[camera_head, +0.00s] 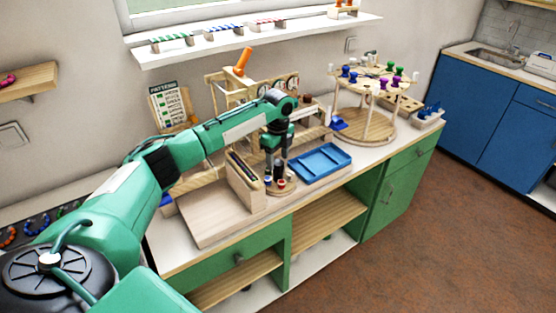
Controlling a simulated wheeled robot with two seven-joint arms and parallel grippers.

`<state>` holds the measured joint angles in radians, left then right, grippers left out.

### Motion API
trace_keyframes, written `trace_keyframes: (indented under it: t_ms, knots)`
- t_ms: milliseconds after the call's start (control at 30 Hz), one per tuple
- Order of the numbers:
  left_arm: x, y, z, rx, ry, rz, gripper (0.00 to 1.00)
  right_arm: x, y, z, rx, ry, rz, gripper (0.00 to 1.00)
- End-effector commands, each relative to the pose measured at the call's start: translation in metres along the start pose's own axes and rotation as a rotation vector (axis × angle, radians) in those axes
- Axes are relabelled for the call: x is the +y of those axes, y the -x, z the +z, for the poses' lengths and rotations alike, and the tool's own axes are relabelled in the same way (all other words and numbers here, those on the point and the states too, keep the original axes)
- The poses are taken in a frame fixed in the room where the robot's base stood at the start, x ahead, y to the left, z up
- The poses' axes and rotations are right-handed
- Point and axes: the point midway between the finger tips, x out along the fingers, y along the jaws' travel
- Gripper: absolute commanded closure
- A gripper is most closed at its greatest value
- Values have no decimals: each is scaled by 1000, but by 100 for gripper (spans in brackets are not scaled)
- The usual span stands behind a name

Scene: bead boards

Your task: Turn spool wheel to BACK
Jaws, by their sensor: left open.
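A small round wooden disc (287,188), which looks like the spool wheel, lies on the workbench near its front edge. Small red, blue and white pieces stand on it. My left gripper (275,175) points down right over this disc, open, with its fingers among or just above the pieces. I cannot tell whether the fingers touch any of them. The gripper and arm hide part of the disc, and I can read no BACK mark on it. My right gripper is not in view.
A wooden box (244,181) stands close left of the disc, and a blue tray (320,162) lies close right. A two-tier round stand (364,126) with coloured pegs is further right. A wooden frame with an orange handle (243,61) rises behind. A pale board (205,215) lies front left.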

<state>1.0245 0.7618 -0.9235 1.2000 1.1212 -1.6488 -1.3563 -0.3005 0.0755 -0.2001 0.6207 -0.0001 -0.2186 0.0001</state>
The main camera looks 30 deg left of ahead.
Motion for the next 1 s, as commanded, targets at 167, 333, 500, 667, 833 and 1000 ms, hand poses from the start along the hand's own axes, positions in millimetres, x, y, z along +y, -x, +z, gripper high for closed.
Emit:
trace_keyframes:
  t_ms: [167, 333, 500, 667, 833, 1000]
  knots:
    - [0, -16, 0, 0, 0, 0, 42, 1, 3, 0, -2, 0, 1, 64]
    - [0, -20, 0, 0, 0, 0, 42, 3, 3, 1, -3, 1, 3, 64]
    - [0, -20, 0, 0, 0, -1, 42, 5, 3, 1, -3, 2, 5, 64]
    - [0, -20, 0, 0, 0, -1, 74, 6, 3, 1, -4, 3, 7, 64]
    - [0, -20, 0, 0, 1, 0, 87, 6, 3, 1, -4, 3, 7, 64]
    - [0, -19, -1, 0, 21, 1, 87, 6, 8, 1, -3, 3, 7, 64]
